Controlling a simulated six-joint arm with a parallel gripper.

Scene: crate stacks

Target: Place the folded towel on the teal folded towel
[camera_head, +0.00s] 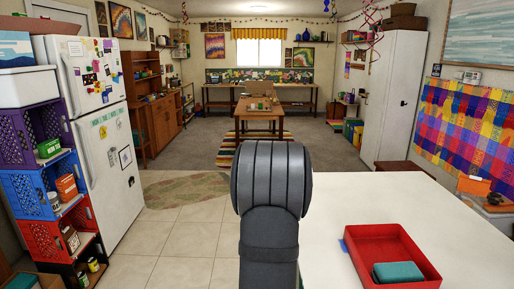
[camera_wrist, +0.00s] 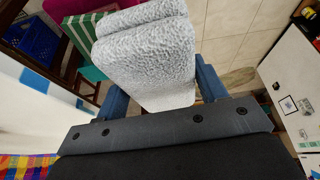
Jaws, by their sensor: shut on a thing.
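My gripper (camera_wrist: 155,88) shows in the wrist view, its two blue fingers shut on a folded towel (camera_wrist: 150,55). The towel is pale grey, fluffy and thick, and extends out ahead of the fingers. The teal folded towel (camera_head: 398,271) lies in the near part of a shallow red tray (camera_head: 372,247) in the head view. The tray stands on the white table at the lower right. My gripper and the held towel do not show in the head view, where my dark arm fills the middle.
The white table (camera_head: 330,205) has clear room around the tray. A blue item (camera_head: 343,246) shows at the tray's left edge. At the left stand stacked purple (camera_head: 18,150), blue (camera_head: 30,195) and red crates (camera_head: 40,240) beside a white fridge (camera_head: 105,155). Tiled floor lies between.

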